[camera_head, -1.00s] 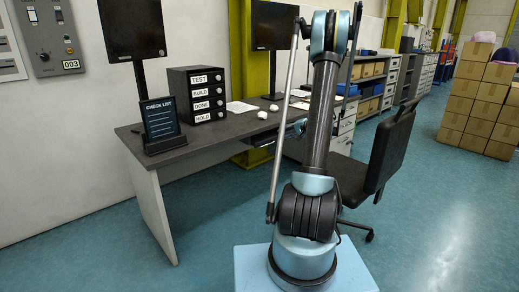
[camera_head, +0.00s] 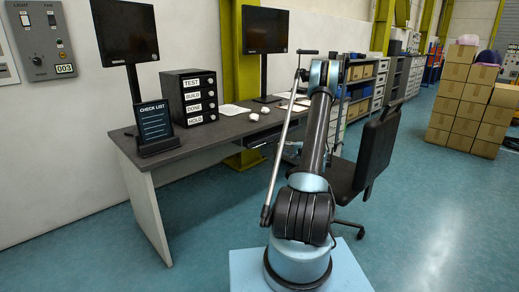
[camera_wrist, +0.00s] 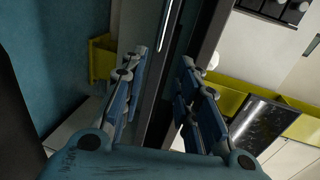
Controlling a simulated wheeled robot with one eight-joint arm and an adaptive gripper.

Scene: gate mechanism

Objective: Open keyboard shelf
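The desk (camera_head: 215,135) stands against the wall, and a dark keyboard shelf (camera_head: 262,141) shows small under its front edge, partly hidden by my arm. In the wrist view, the dark desk and shelf edge (camera_wrist: 158,105) runs steeply between my fingers, with a thin bright strip (camera_wrist: 164,25) near its top. My gripper (camera_wrist: 163,58) is open, with one finger on each side of this dark edge. Whether the fingers touch it, I cannot tell. In the head view my gripper is hidden behind my arm.
On the desk are a labelled drawer box (camera_head: 188,97), a checklist stand (camera_head: 154,125) and two monitors (camera_head: 126,35), (camera_head: 265,30). An office chair (camera_head: 372,160) stands close to the right of my arm. Stacked cartons (camera_head: 465,100) are far right. The floor at left is clear.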

